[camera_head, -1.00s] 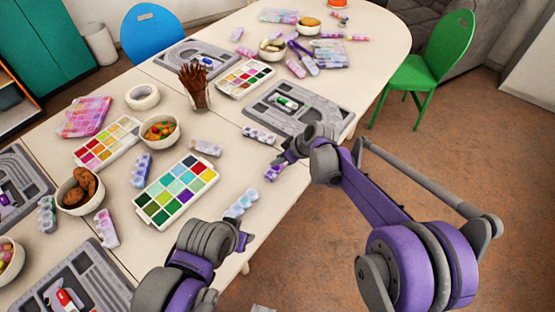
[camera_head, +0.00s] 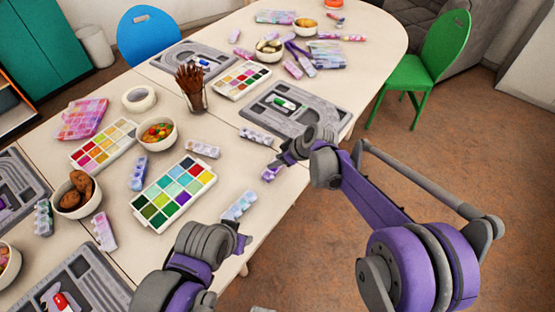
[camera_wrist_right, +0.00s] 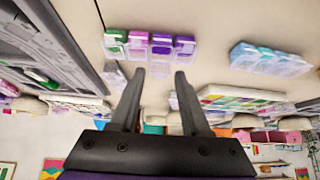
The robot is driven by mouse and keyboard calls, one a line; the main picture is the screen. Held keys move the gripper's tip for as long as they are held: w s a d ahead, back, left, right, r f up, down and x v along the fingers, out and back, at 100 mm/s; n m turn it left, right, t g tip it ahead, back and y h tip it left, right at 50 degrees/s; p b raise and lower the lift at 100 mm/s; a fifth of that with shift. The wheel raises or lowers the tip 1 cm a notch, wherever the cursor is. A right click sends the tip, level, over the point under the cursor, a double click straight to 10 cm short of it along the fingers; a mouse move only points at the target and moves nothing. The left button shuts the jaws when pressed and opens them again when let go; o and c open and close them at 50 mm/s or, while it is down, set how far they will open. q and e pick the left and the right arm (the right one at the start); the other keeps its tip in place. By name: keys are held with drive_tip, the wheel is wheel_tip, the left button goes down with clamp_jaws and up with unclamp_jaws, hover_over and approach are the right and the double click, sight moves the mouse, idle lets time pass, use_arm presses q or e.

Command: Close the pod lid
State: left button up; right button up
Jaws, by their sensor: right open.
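In the head view a lavender pod (camera_head: 270,173) shows near the table's front edge, partly hidden by my right wrist. I cannot tell clearly which lid stands up. My right gripper (camera_wrist_right: 160,73) is open and empty, with its two fingers apart and the pod beyond their tips. It also shows in the head view (camera_head: 284,158), just above the pod. My left gripper (camera_head: 240,242) hangs by the front edge, its fingers not clear.
A blue pod (camera_head: 240,206) and a pale pod (camera_head: 257,136) lie to either side. A grey bead board (camera_head: 325,118) holds a green-and-white piece. A paint palette (camera_head: 172,193), a bowl of beads (camera_head: 157,134) and a brush cup (camera_head: 194,98) stand farther left.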

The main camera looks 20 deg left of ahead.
drive_tip(key=v, duration=1)
drive_tip(key=shift+d+r, duration=0.2)
drive_tip(key=shift+r, duration=0.15)
